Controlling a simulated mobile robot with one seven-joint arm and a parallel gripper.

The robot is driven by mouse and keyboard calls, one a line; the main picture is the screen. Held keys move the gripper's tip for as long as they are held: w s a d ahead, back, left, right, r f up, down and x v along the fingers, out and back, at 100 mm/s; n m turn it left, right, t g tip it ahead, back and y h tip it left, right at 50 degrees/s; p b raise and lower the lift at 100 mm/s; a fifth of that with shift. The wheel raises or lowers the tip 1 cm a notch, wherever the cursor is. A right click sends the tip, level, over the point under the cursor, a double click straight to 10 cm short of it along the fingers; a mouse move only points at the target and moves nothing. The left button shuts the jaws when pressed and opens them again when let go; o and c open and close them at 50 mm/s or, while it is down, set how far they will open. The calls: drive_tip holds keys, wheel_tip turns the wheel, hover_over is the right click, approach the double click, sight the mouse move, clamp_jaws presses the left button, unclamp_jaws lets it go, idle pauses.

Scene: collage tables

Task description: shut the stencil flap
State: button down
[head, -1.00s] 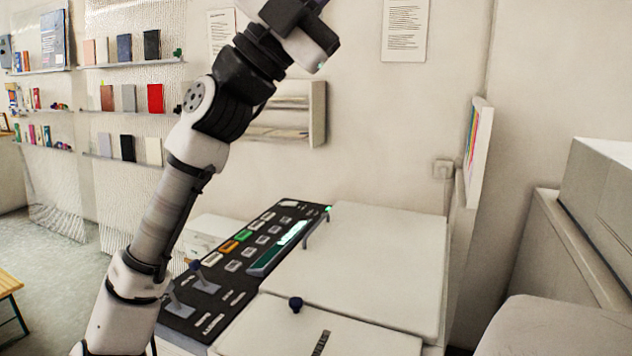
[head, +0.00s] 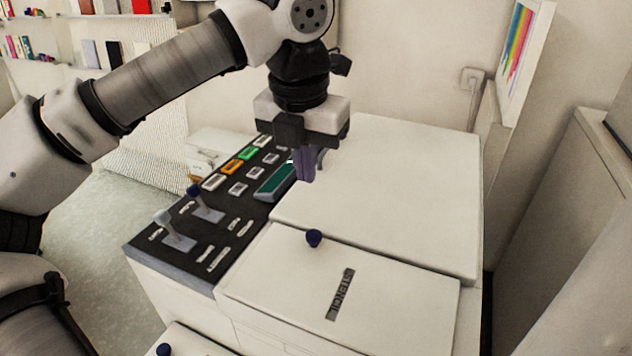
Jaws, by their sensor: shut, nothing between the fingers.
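The stencil flap (head: 410,292) is a pale panel with a dark STENCIL label (head: 340,294) and a dark blue knob (head: 314,238) near its far left corner. It looks about level with the machine top; I cannot tell whether it is fully down. My gripper (head: 305,177) points down with its fingers together and empty. It is beyond the knob, over the left edge of the large pale lid (head: 410,190), and appears close to that lid's handle (head: 321,158), which it partly hides.
A dark control panel (head: 225,205) with coloured buttons, a green display (head: 275,182) and two levers (head: 170,228) lies left of the flap. Another dark knob (head: 164,349) shows at the bottom edge. A wall stands close behind; grey cabinets (head: 560,210) stand at the right.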

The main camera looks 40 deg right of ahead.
sight(315, 236)
drive_tip(key=f+p, duration=0.1)
drive_tip(key=f, duration=0.3)
drive_tip(key=d+f+p, duration=0.1)
drive_tip(key=f, duration=0.3)
drive_tip(key=f+p, duration=0.1)
drive_tip(key=f, duration=0.3)
drive_tip(key=shift+w+d+f, duration=0.25)
drive_tip(key=shift+w+f, duration=0.1)
drive_tip(key=shift+w, duration=0.05)
drive_tip(key=shift+f, duration=0.1)
drive_tip(key=f+b, duration=0.2)
drive_tip(key=b, duration=0.1)
drive_tip(key=shift+w+d+f, duration=0.1)
drive_tip(key=shift+w+d, duration=0.05)
drive_tip(key=shift+d, duration=0.1)
drive_tip(key=shift+a+b, duration=0.1)
drive_tip(key=shift+b, duration=0.3)
drive_tip(key=shift+s, duration=0.2)
wheel_tip(315, 236, up, 15)
drive_tip(key=shift+a, duration=0.2)
